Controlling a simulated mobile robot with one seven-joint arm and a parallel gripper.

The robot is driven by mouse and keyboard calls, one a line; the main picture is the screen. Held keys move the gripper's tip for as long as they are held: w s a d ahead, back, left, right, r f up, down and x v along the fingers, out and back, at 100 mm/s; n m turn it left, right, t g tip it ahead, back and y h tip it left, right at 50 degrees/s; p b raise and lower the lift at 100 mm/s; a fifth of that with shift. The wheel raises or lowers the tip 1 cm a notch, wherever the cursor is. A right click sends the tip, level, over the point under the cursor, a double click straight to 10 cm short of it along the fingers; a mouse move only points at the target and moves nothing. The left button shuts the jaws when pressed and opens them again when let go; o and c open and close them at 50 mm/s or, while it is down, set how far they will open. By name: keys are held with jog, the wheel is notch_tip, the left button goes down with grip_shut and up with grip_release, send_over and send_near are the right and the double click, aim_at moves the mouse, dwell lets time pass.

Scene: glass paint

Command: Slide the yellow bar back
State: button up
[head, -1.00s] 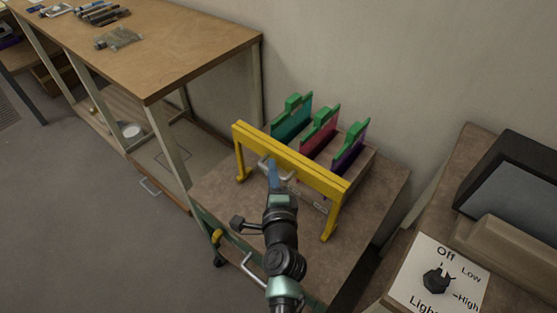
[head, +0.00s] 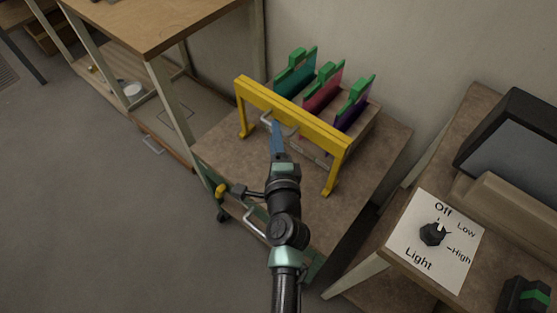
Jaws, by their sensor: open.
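The yellow bar (head: 293,112) is a frame with two legs. It stands across the front of a small brown cart (head: 222,145), before a rack of panels. A silver handle (head: 268,119) shows on the bar's near side. My gripper (head: 277,128), with blue fingers, is open at this handle, in front of the bar's left half. I cannot tell whether the fingers touch the handle or stand around it. Three green-topped panels, teal (head: 291,78), red (head: 322,95) and purple (head: 352,111), stand upright behind the bar.
A wooden workbench (head: 140,22) stands at the upper left. At the right is a bench with a light dial panel (head: 433,257) and a dark box (head: 515,145). A wall (head: 400,40) closes off the back. The floor (head: 120,240) at left is free.

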jog(key=v, duration=0.9)
jog(key=shift+s, duration=0.4)
